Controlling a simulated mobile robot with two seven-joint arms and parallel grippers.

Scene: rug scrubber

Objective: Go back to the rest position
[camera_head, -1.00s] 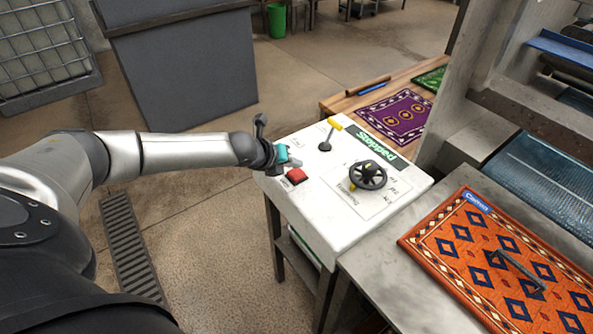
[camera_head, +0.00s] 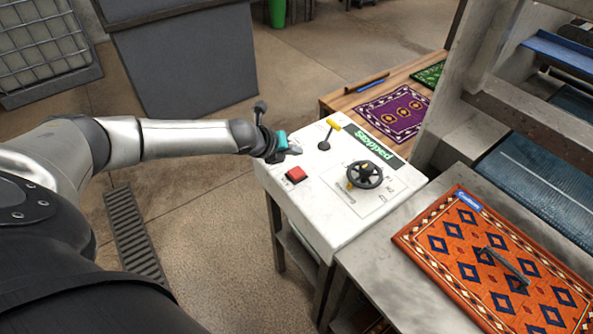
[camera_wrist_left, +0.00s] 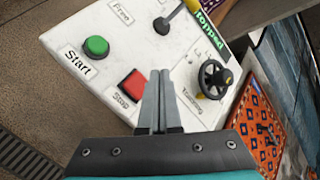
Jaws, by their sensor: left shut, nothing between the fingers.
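My left gripper (camera_head: 292,150) is over the left edge of the white control panel (camera_head: 325,222). In the left wrist view its fingers (camera_wrist_left: 158,88) are shut with nothing between them, above the panel beside the red Stop button (camera_wrist_left: 132,85). That button also shows in the head view (camera_head: 296,174), apart from the fingers. The green Start button (camera_wrist_left: 96,46) shows in the left wrist view; in the head view it is hidden by the gripper. The panel has a yellow-tipped lever (camera_head: 331,130), a black handwheel (camera_head: 364,175) and a sign reading "Stopped" (camera_head: 373,143). My right gripper is not in view.
An orange patterned rug (camera_head: 440,245) lies on the metal table at right, with a dark handle (camera_head: 507,265) on it. A purple rug (camera_head: 392,112) and a green rug lie on a wooden table behind. A grey bin (camera_head: 185,65) stands at back left. Floor is open left of the panel.

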